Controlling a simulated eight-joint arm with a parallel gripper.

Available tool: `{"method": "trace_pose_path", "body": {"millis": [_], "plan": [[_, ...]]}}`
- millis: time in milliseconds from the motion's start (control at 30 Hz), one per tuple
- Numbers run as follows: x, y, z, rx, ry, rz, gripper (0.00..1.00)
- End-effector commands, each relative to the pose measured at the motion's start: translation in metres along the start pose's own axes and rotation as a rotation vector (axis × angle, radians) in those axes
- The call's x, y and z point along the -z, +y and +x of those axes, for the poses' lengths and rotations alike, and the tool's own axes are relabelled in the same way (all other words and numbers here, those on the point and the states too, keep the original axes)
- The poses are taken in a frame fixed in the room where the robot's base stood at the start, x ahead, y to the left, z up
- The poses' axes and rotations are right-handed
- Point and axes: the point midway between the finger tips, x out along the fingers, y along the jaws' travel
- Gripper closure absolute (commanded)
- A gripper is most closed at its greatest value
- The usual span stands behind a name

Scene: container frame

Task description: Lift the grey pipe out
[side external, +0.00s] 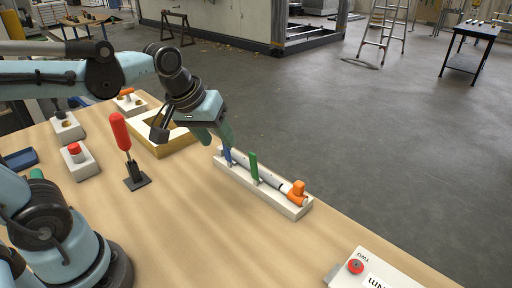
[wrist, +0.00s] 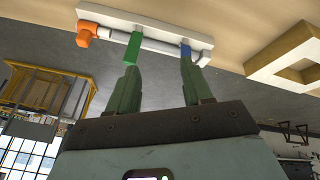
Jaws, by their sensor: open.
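The grey pipe (side external: 271,181) lies along a long white base (side external: 264,195) near the table's far edge. An orange fitting (side external: 297,190) is at its right end in the side view. A green upright piece (side external: 254,167) stands near its middle and a blue one (side external: 228,156) near its left end. My gripper (side external: 219,145) is open above the left end of the base. In the wrist view, the gripper (wrist: 160,68) has nothing between its fingers, and the pipe (wrist: 160,46) lies beyond the fingertips. The near finger partly hides the pipe's left end in the side view.
A yellow-and-white open frame (side external: 165,140) stands left of the base. A red-handled lever (side external: 122,134) stands nearer, beside a red button box (side external: 78,160). A white panel with a red button (side external: 356,267) is at the front right. The table's middle is clear.

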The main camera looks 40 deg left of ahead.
Motion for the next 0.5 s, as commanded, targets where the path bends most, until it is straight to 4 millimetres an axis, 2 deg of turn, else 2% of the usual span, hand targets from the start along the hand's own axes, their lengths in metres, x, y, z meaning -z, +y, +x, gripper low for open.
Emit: {"method": "trace_pose_path", "body": {"millis": [33, 200, 500], "plan": [[0.011, 0.004, 0.001, 0.017, -0.031, -0.086, 0.5], [0.037, 0.015, 0.009, 0.101, -0.131, -0.408, 0.5], [0.072, 0.028, 0.038, 0.302, -0.235, -0.916, 0.5]]}}
